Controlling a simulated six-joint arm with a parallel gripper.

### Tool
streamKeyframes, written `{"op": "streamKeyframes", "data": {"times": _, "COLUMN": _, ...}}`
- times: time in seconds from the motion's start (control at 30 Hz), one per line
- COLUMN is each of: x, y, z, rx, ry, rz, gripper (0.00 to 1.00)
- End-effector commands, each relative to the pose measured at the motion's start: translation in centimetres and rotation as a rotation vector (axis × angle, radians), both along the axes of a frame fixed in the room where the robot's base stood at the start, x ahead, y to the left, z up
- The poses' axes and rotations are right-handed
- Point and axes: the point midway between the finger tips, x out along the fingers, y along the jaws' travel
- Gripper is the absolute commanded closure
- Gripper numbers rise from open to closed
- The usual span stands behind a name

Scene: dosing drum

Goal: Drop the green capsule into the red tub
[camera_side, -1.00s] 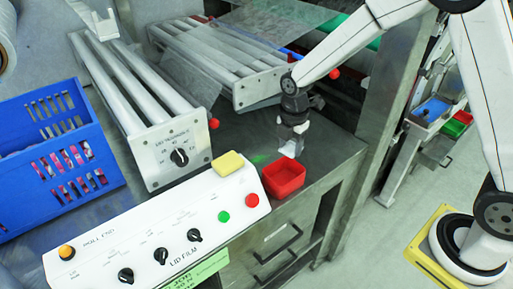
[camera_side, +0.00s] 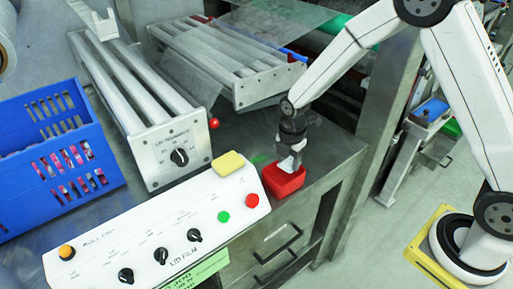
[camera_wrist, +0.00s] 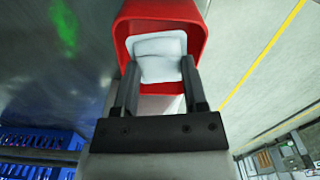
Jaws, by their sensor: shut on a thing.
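The red tub (camera_side: 284,182) stands on the metal table, right of the control panel; its opening also shows in the wrist view (camera_wrist: 203,30). My gripper (camera_side: 289,160) points down over the tub. In the wrist view, its two dark fingers (camera_wrist: 160,72) are shut on a pale white, rounded block (camera_wrist: 158,45). The block appears within the tub's rim; whether it touches the tub's floor or walls cannot be told. No clearly green capsule shows; the held thing looks white. A faint green patch (camera_side: 260,159) lies on the table surface left of the tub.
A roller unit (camera_side: 150,120) and a blue crate (camera_side: 55,150) stand farther left. The table edge is close on the right.

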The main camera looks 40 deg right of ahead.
Motion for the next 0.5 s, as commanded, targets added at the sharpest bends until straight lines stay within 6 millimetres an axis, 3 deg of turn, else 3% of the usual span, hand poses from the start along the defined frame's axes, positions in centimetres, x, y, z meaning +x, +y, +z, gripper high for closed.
{"op": "streamKeyframes", "data": {"times": 0.37, "x": 0.03, "y": 0.01, "z": -0.42, "rx": 0.0, "ry": -0.002, "rz": 0.0, "gripper": 0.98}}
{"op": "streamKeyframes", "data": {"times": 0.4, "x": 0.03, "y": 0.01, "z": -0.41, "rx": 0.0, "ry": -0.002, "rz": 0.0, "gripper": 0.42}}
{"op": "streamKeyframes", "data": {"times": 0.5, "x": 0.02, "y": 0.0, "z": -0.41, "rx": 0.0, "ry": -0.001, "rz": 0.0, "gripper": 0.1}}
